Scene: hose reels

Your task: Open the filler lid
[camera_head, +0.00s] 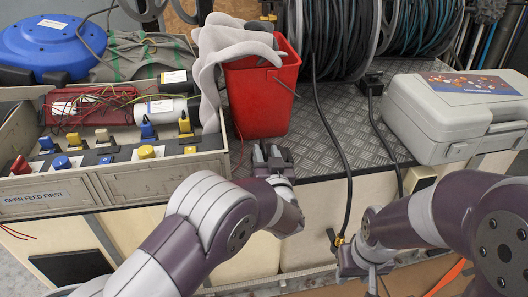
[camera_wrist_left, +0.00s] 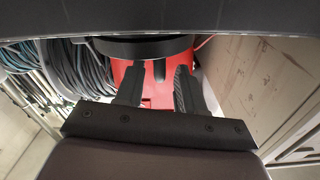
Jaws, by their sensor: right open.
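I cannot pick out a filler lid for certain in either view. My left gripper (camera_head: 270,154) is at the front edge of the metal deck, just in front of the red bucket (camera_head: 262,92). In the left wrist view its fingers (camera_wrist_left: 158,90) stand apart with nothing between them. A red body (camera_wrist_left: 158,72) with a dark curved band shows behind them. My right gripper (camera_head: 352,258) is low in front of the cabinet, open, close to the brass end (camera_head: 339,240) of a hanging black hose. I cannot tell whether they touch.
Hose reels (camera_head: 340,30) stand behind the bucket. A grey case (camera_head: 455,115) sits at the right. A tray (camera_head: 160,178) of switches and bottles, and a blue round container (camera_head: 50,45), are at the left. Grey cloth (camera_head: 215,60) hangs over the bucket. The deck (camera_head: 335,150) has free room.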

